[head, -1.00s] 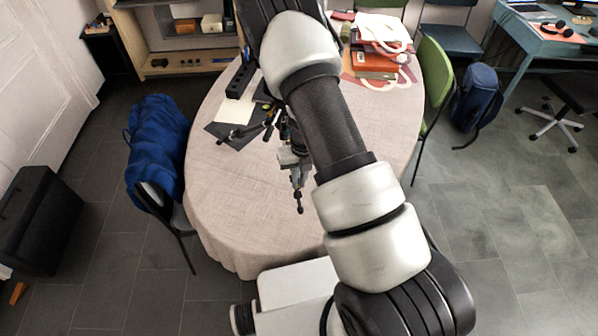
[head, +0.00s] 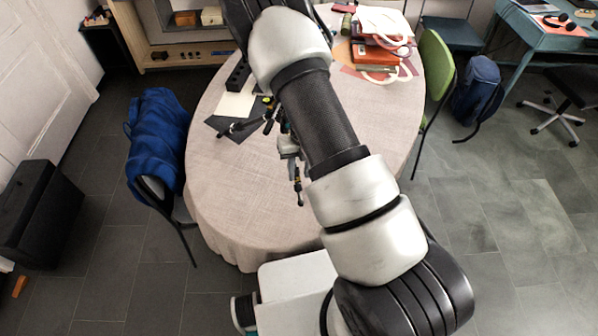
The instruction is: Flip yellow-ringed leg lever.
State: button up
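The tripod stands on the table, mostly hidden behind my arm. One of its dark legs (head: 238,127) reaches out to the left over a dark sheet. A small yellow spot (head: 268,100) shows on a dark part beside my arm; it is too small to tell whether it is the leg's ring. The lever itself cannot be made out. A grey part that looks like my gripper (head: 297,184) shows just left of my arm, above the table's near half. Its fingers are too small and too covered to tell whether they are open or touching the tripod.
The oval table (head: 225,205) has free room at its near left. A dark sheet (head: 229,128) and white paper (head: 235,105) lie at its left. Red boxes (head: 373,57) stand at the back right. A chair with a blue jacket (head: 157,135) and a green chair (head: 436,70) flank the table.

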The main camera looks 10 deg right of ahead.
notch_tip(320, 180, up, 17)
jog(key=d, duration=0.1)
jog(key=shift+f, duration=0.15)
jog(key=shift+w, duration=0.1)
